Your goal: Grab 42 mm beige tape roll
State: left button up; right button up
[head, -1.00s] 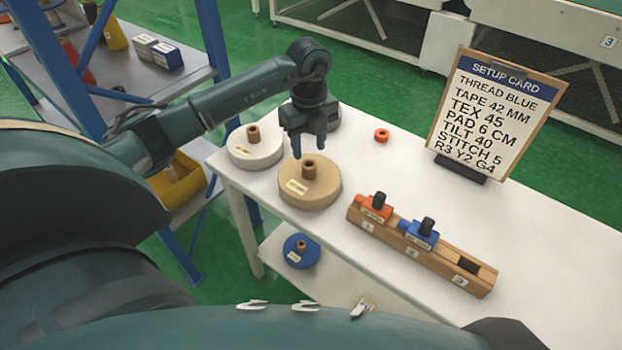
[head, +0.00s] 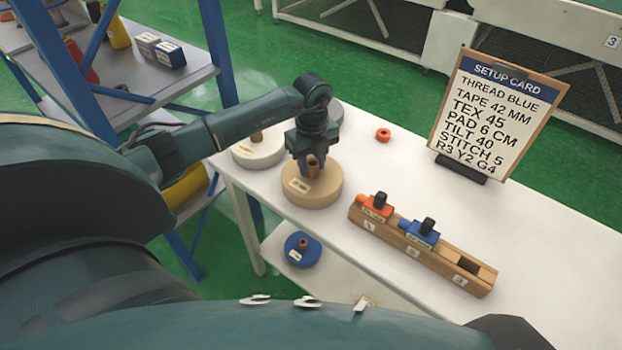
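The beige tape roll (head: 312,194) lies flat on the white table, with a brown core standing up (head: 313,168) and a pale label on its top. My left gripper (head: 312,170) is over the roll, pointing down. Its fingers are open on either side of the core, low near the roll's top. The far finger is partly hidden, and contact with the core cannot be made out. My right gripper is not in view. The setup card (head: 497,112) reads "TAPE 42 MM".
A white roll (head: 257,154) stands close left of the beige one; a grey roll (head: 335,112) is partly hidden behind my gripper. A wooden block (head: 450,271) with orange and blue pieces stands to the right. A blue roll (head: 302,251) sits on the lower shelf.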

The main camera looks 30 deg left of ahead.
pick_arm(q)
grip_shut()
jog(key=shift+w+r, duration=0.1)
jog(key=shift+r, duration=0.05)
